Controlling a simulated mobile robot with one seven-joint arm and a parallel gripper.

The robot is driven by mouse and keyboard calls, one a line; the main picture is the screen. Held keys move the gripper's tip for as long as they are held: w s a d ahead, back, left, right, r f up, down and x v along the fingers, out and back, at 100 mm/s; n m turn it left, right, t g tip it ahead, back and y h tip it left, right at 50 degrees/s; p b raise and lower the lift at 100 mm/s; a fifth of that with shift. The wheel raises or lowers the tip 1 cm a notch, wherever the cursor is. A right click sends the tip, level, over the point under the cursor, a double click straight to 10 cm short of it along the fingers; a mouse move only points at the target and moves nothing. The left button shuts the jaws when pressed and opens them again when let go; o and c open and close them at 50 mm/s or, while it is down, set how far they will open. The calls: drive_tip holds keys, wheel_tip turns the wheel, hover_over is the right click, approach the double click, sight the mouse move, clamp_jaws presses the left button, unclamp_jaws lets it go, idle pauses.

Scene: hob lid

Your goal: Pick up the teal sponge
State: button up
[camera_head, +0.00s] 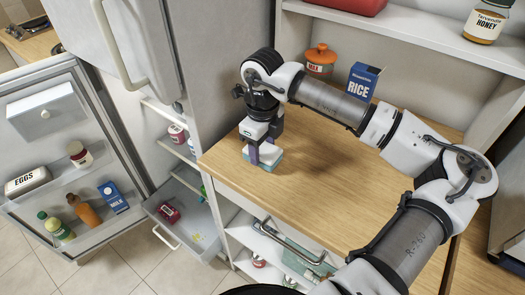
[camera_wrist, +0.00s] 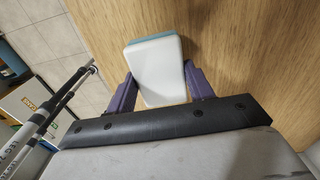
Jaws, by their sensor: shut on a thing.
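The teal sponge (camera_head: 270,163) is a flat block with a white upper face and a teal layer beneath, near the left end of the wooden counter (camera_head: 330,215). My gripper (camera_head: 260,152) points down over it, its purple fingers shut on the sponge. In the wrist view the sponge (camera_wrist: 154,72) lies between the two fingers of my gripper (camera_wrist: 158,82), one along each side, with a teal strip showing at its far edge. Whether its underside touches the counter I cannot tell.
A blue rice box (camera_head: 363,82) and an orange-lidded jar (camera_head: 320,62) stand at the counter's back. A shelf (camera_head: 410,30) runs above. Left is an open fridge door (camera_head: 95,150) and a pulled-out drawer (camera_head: 185,215). The counter's middle is clear.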

sight(263, 149)
wheel_tip(263, 149, up, 19)
drive_tip(key=b, duration=0.3)
drive_tip(key=shift+f, duration=0.15)
drive_tip(key=o, duration=0.4)
drive_tip(key=shift+c, duration=1.5)
drive_tip(key=shift+f, duration=0.1)
